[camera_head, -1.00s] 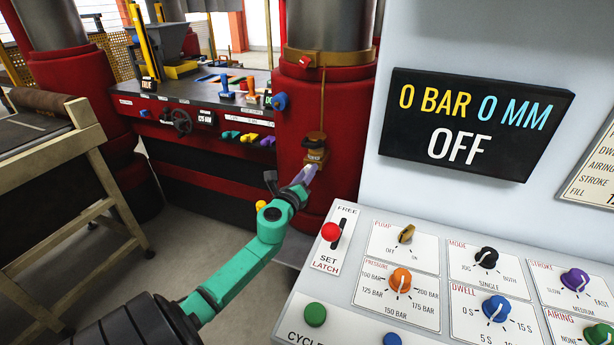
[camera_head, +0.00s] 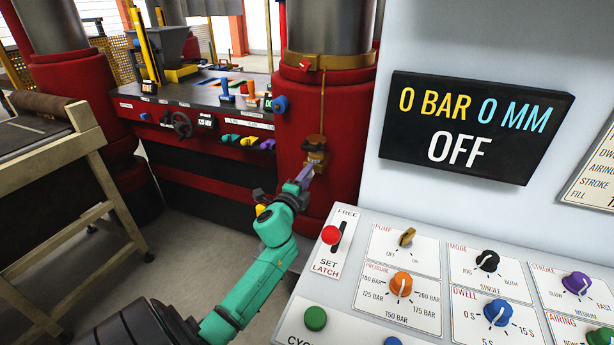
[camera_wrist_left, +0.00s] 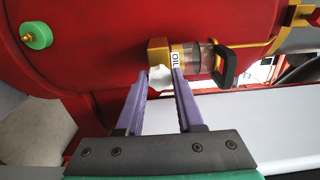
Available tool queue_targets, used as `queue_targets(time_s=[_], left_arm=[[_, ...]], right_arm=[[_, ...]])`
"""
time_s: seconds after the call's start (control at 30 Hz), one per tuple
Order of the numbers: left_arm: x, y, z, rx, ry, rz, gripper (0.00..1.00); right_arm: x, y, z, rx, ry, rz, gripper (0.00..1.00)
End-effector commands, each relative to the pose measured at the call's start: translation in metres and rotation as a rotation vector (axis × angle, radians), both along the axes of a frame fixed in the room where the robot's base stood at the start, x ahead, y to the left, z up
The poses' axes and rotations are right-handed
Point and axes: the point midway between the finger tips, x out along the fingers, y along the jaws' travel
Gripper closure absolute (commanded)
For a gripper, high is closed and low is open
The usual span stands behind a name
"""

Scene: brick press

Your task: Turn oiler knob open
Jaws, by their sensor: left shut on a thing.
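The oiler (camera_head: 316,146) is a small brass fitting on the front of the red press column, and a thin pipe runs up from it. In the left wrist view the oiler (camera_wrist_left: 208,58) has a clear cup, an "OIL" label and a black handle. A pale knob (camera_wrist_left: 160,79) sits at its brass end, between my fingertips. My left gripper (camera_head: 307,172) reaches the oiler from below. In the left wrist view its purple fingers (camera_wrist_left: 160,76) are shut on the knob. The fingers partly hide the knob, and its exact angle is hard to tell. My right gripper is not in view.
The white control panel (camera_head: 432,246) with several coloured knobs stands close on the right, below a display (camera_head: 476,125) reading "0 BAR 0 MM OFF". A roller table (camera_head: 92,175) stands at the left. The floor between is clear.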

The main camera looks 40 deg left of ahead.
Motion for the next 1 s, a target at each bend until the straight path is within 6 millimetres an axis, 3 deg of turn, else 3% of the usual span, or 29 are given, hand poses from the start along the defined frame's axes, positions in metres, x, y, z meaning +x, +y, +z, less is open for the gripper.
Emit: queue_targets(time_s=[0.6,1.0], left_arm=[[0.0,0.0,0.001,-0.538,-0.186,0.001,1.0],[0.0,0.0,-0.001,-0.739,-0.255,0.002,1.0]], right_arm=[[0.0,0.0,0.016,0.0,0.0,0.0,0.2],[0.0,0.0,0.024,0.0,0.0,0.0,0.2]])
